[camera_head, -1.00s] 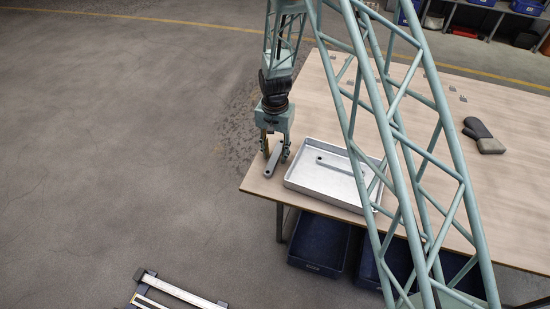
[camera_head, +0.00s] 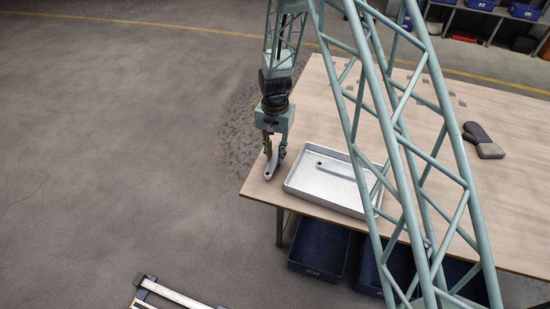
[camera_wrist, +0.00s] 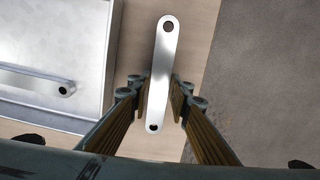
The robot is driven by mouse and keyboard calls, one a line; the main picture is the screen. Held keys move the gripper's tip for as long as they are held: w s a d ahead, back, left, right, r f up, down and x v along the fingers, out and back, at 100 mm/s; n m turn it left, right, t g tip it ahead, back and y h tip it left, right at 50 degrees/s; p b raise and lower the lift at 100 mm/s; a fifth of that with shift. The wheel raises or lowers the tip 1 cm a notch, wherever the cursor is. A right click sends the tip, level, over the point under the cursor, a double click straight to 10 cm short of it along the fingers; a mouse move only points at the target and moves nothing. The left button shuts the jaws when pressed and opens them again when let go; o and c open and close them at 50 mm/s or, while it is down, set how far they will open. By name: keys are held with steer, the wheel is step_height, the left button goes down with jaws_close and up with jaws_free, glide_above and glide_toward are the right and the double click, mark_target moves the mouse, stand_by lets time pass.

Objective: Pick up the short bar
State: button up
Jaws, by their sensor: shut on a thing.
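The short bar (camera_head: 269,170) is a flat grey metal bar with rounded ends and a hole near each end. It is at the table's left corner, beside the tray. In the wrist view the short bar (camera_wrist: 164,55) runs lengthwise between the fingers. My gripper (camera_head: 275,155) points down and is shut on the bar, with one finger on each long side.
A shallow metal tray (camera_head: 325,203) stands just right of the gripper, with another, longer-looking bar (camera_head: 338,171) in it. A dark mitt (camera_head: 482,140) and small brackets (camera_head: 450,92) lie farther right. Blue bins (camera_head: 318,258) are under the table. The table edge is close.

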mark_target(275, 158)
steer(key=shift+r+p, duration=0.65)
steer(key=shift+r, duration=3.35)
